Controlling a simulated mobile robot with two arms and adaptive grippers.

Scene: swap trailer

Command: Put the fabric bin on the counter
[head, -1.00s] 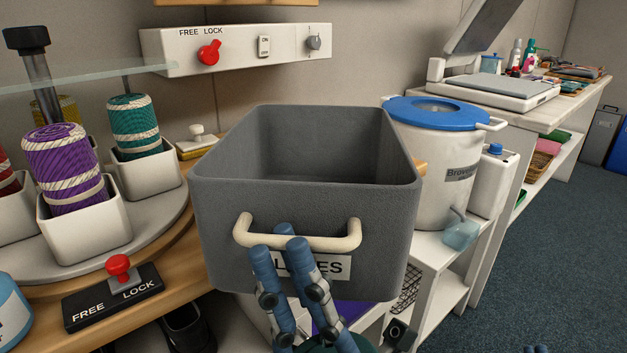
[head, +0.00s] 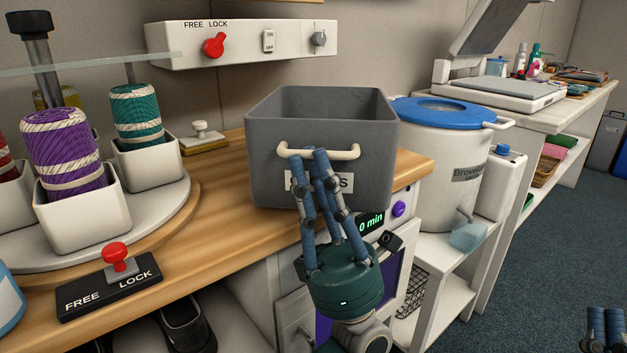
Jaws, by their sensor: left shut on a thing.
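The grey fabric bin (head: 265,165) is upright and open-topped, with a cream handle and a partly covered label on its front. My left gripper (head: 315,165) is shut on the bin's handle from the front. The bin is over the right end of the wooden counter (head: 225,215), near its front edge. I cannot tell whether its base touches the wood. My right gripper (head: 605,325) shows only as fingertips in the bottom right corner, away from the bin; its opening is unclear.
A round turntable (head: 165,210) with yarn spools in white pots and a black FREE/LOCK block (head: 110,286) take up the counter's left. A white-handled block (head: 203,138) lies behind. A blue-lidded pot (head: 430,150) stands right of the bin. Bare wood lies left of the bin.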

